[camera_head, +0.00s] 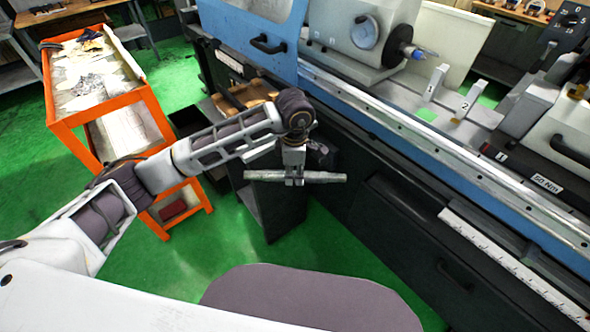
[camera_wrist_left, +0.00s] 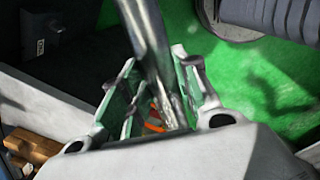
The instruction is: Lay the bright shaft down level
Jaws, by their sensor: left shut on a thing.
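The bright shaft (camera_head: 325,177) is a grey metal bar with a stepped end, and it lies nearly level across the head view. My left gripper (camera_head: 294,180) points down and is shut on it near the middle, in front of the grinder. In the left wrist view the shaft (camera_wrist_left: 146,38) runs from the top edge down between the fingers of my left gripper (camera_wrist_left: 158,95). The fingers hide part of it. My right gripper is not in view.
The blue and grey grinder (camera_head: 400,120) fills the right, with numbered blocks marked 1 and 2 (camera_head: 469,98) on its bed. An orange cart (camera_head: 68,127) with a littered top stands at left. Wooden blocks (camera_head: 245,95) lie behind my left arm.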

